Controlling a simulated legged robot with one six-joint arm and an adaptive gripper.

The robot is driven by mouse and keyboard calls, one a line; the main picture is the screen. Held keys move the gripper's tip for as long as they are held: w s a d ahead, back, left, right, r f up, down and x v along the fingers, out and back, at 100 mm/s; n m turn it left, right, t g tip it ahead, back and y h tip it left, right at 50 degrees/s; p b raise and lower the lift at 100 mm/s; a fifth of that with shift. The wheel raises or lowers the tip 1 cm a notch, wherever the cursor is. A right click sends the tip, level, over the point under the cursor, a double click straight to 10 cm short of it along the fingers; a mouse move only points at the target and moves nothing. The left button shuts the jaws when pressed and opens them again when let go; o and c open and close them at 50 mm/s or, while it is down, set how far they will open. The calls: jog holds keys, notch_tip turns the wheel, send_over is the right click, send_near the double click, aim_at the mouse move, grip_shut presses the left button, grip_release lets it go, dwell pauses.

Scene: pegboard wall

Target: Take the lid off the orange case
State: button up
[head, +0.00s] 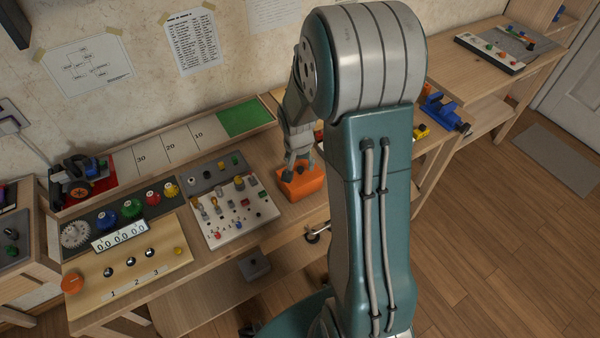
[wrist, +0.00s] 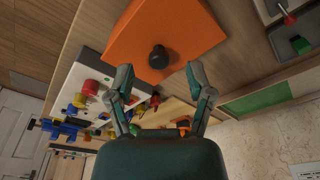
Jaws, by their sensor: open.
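The orange case (head: 309,187) stands on the workbench, just right of the white board of pegs in the head view. In the wrist view its flat orange lid (wrist: 192,30) carries a round black knob (wrist: 158,57). My gripper (head: 299,162) is over the case in the head view and hides part of its top. In the wrist view my gripper (wrist: 159,76) is open and empty, with one finger to each side of the knob's line. The knob appears just beyond the fingertips; I see no contact. The seam between lid and case cannot be made out.
A white board of pegs (head: 236,219) lies close left of the case, with a grey panel (head: 212,173) behind it. A green square (head: 245,117) is on the board at the back. A blue vise (head: 440,110) is further right, past my arm.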

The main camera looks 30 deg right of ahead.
notch_tip(320, 180, down, 2)
jog(key=shift+w+d+f, duration=0.1)
jog(key=shift+w+f, duration=0.05)
jog(key=shift+f, duration=0.1)
jog(key=c, duration=0.9)
grip_shut()
